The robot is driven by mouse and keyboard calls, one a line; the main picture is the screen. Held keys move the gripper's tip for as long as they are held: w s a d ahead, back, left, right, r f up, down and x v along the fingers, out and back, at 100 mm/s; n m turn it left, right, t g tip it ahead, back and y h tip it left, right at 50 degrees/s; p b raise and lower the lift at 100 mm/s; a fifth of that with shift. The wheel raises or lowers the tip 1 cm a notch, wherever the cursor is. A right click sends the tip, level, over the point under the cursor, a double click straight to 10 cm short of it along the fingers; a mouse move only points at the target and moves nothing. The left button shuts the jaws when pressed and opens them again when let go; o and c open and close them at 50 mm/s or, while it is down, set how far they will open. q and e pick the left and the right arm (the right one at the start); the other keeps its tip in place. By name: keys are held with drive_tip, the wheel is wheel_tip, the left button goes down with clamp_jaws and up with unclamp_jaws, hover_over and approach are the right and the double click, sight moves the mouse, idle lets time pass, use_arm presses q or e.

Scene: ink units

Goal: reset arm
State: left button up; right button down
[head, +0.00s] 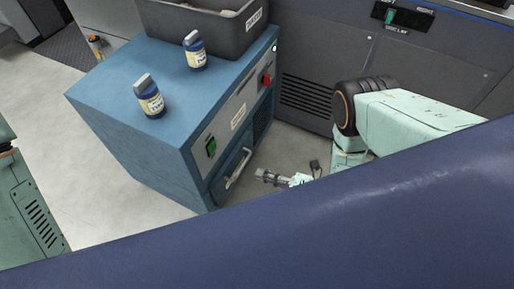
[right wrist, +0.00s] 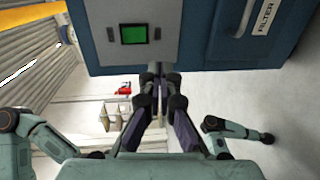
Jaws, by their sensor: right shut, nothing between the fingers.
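My right gripper (head: 268,177) hangs low in front of the blue cabinet (head: 130,130), near the metal handle on its front. In the right wrist view my right gripper (right wrist: 158,80) is shut and empty, its dark fingers together below the cabinet's green-screened panel (right wrist: 134,34). The fingers look apart from the cabinet, though the gap is hard to judge. My right arm (head: 400,120) reaches in from the right in the head view. My left gripper is not in view; only a part of my own pale green body shows at the left edge.
Two blue ink bottles (head: 151,103) (head: 196,57) stand on the cabinet top. A dark grey bin (head: 215,32) sits at its back. A dark vented machine (head: 310,75) stands behind. Grey floor lies left.

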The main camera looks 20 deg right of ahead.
drive_tip(key=s+d+f+m+g+h, duration=0.3)
drive_tip(key=s+f+m+h, duration=0.3)
drive_tip(key=m, duration=0.5)
drive_tip(key=s+d+m+g+h+p, duration=0.2)
drive_tip(key=s+m+g, duration=0.2)
drive_tip(key=s+m, duration=0.4)
drive_tip(key=s+d+r+m+g+h+p, duration=0.35)
drive_tip(key=s+r+m+g, duration=0.25)
drive_tip(key=s+r+m, duration=0.5)
wheel_tip(320, 180, up, 7)
drive_tip(key=w+n+t+p, duration=0.1)
drive_tip(key=w+n, duration=0.1)
drive_tip(key=shift+w+a+r+n+p, duration=0.15)
drive_tip(key=shift+w+a+n+p, duration=0.15)
drive_tip(key=shift+w+a, duration=0.1)
